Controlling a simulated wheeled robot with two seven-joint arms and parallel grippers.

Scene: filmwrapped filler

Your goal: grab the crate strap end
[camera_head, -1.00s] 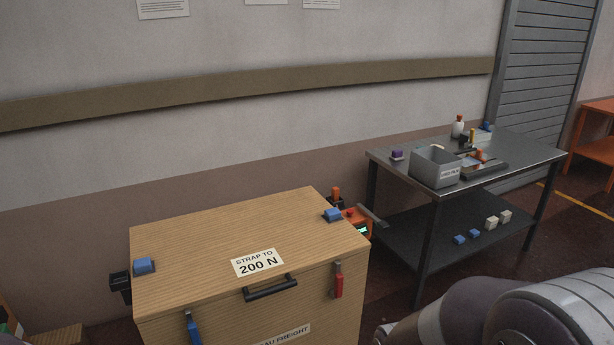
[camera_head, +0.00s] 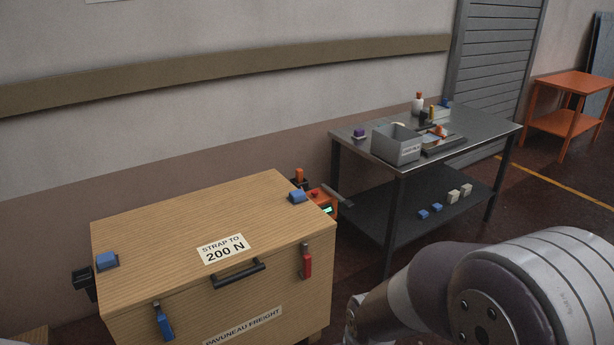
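A wooden crate (camera_head: 140,245) stands at the lower left, its lid shut, with a "STRAP TO 200 N" label (camera_head: 223,249) on top. A blue tab (camera_head: 164,322) and a red tab (camera_head: 306,262) hang on its front, either side of a black handle (camera_head: 238,273). Blue blocks sit at the lid's left edge (camera_head: 106,260) and right edge (camera_head: 298,196). I cannot tell which piece is the strap end. My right arm comes in at the lower right, but its gripper is out of view. My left gripper is not in view.
An orange device (camera_head: 322,199) with a green display is at the crate's right side. A metal table (camera_head: 460,122) behind right bears a grey bin (camera_head: 396,145) and small items, with several blocks on its lower shelf (camera_head: 385,215). An orange stand (camera_head: 575,84) is farther right.

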